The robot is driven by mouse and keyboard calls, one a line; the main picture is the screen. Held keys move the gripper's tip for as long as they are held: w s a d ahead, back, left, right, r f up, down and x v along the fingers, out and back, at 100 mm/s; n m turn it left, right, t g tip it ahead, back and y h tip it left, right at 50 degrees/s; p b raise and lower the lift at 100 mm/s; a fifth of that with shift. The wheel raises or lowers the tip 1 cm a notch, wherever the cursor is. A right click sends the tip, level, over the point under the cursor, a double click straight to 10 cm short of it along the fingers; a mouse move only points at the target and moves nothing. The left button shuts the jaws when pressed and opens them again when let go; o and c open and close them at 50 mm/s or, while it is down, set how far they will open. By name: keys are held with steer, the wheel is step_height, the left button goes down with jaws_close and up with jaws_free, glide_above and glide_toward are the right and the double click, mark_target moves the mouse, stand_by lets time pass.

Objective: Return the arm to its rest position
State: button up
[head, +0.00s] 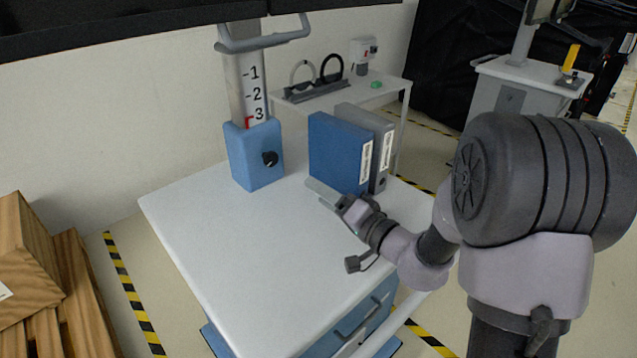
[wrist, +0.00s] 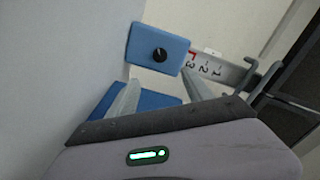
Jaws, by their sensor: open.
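My arm reaches in from the right of the head view, over a white cart top (head: 215,235). My gripper (head: 318,188) is close to the lower front of a blue binder (head: 335,150); I cannot tell whether it touches. In the wrist view the two pale fingers of my gripper (wrist: 162,88) stand apart. A blue surface (wrist: 155,102), probably the binder, shows between and below them. I see nothing clearly held.
A grey binder (head: 384,150) stands beside the blue one. A blue box with a black knob (head: 250,165) sits on a post marked 1 to 3. Behind is a white table (head: 385,92) with headphones-like rings. A wooden crate (head: 25,255) is at left. The cart's near left top is clear.

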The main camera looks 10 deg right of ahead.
steer(key=shift+a, duration=0.1)
steer(key=s+a+r+n+g+y, duration=0.35)
steer(key=s+a+g, duration=0.75)
steer(key=s, duration=0.6)
steer(key=s+d+f+h, duration=0.25)
steer(key=s+h, duration=0.35)
steer(key=s, duration=0.4)
steer(key=s+d+m+t+h, duration=0.1)
steer(key=s+d+m+h, duration=0.2)
steer(key=d, duration=0.6)
steer(key=shift+r+t+h, duration=0.4)
steer(key=shift+h, duration=0.85)
